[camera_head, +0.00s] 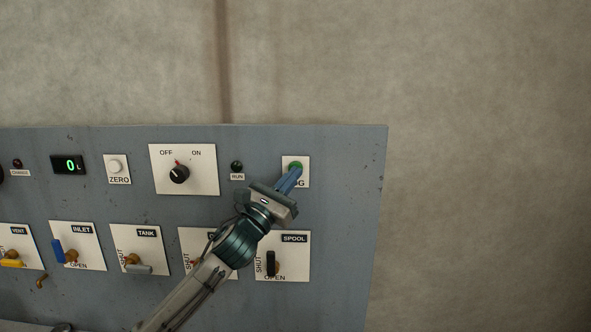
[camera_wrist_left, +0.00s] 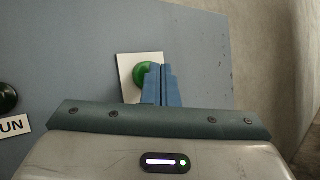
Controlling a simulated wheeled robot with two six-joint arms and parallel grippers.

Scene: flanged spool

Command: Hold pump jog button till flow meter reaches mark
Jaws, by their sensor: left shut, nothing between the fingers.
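The green jog button (camera_head: 295,166) sits on a white plate (camera_head: 304,161) at the right of the grey panel. Its label is partly hidden by my left gripper (camera_head: 293,174). The gripper is shut and empty, with its blue fingertips at the button. In the left wrist view the fingers (camera_wrist_left: 161,84) overlap the right side of the green button (camera_wrist_left: 141,75); I cannot tell whether they press it. The flow meter display (camera_head: 69,165) reads 0 L in green digits. My right gripper is not in view.
The OFF/ON knob (camera_head: 179,174), dark RUN lamp (camera_head: 237,166) and white ZERO button (camera_head: 115,167) sit left of the jog plate. Below are valve handles, including SPOOL (camera_head: 271,263), INLET (camera_head: 57,250) and TANK (camera_head: 138,269). A bare wall stands behind the panel.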

